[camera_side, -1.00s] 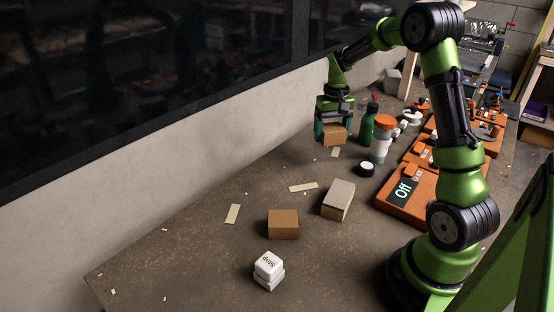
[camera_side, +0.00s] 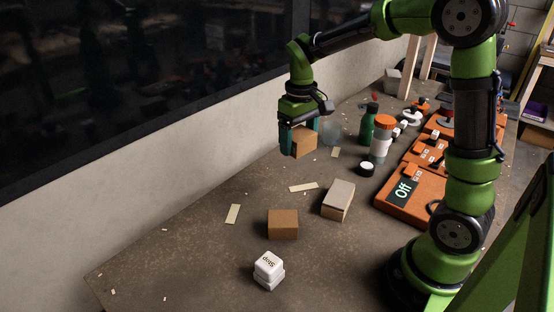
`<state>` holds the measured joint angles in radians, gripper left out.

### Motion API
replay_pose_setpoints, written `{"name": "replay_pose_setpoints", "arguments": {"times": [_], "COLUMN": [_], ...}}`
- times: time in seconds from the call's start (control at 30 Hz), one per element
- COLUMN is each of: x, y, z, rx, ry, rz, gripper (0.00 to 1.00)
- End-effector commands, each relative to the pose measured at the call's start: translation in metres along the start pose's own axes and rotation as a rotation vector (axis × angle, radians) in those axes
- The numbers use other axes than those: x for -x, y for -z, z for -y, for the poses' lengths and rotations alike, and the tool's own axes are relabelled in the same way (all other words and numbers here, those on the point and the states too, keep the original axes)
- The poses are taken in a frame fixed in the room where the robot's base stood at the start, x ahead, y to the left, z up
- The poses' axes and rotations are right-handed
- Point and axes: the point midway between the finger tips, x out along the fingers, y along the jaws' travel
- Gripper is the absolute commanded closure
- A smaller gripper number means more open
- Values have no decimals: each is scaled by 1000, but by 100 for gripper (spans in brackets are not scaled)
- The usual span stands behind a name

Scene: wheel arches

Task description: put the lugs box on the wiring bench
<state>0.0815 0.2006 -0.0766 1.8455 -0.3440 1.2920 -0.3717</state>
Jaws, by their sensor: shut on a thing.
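My gripper (camera_side: 300,138) is shut on a small brown cardboard box (camera_side: 302,143), with a teal finger on either side of it. It holds the box above the far left part of the dark bench top (camera_side: 215,262). A second brown box (camera_side: 283,224) sits on the bench nearer the camera. A paler box (camera_side: 338,200) sits to its right. No label can be read on any of these boxes, so I cannot tell which is the lugs box.
A white Stop block (camera_side: 268,270) stands in front. Orange cases (camera_side: 412,196), one with an Off sign, line the right side. The front left bench is mostly clear.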

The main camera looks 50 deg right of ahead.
Motion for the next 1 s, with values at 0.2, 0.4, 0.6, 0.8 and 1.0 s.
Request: {"name": "replay_pose_setpoints", "arguments": {"times": [0.2, 0.4, 0.6, 0.8, 1.0], "x": [-39, -63, -64, -64, -74], "y": [24, 33, 45, 46, 45], "z": [-104, -170, -184, -185, -184], "rx": [-296, -483, -538, -547, -546], "ry": [1, 1, 1, 1, 0], "rz": [4, 1, -2, -1, 2], "gripper": [56, 56, 56, 56, 56]}}
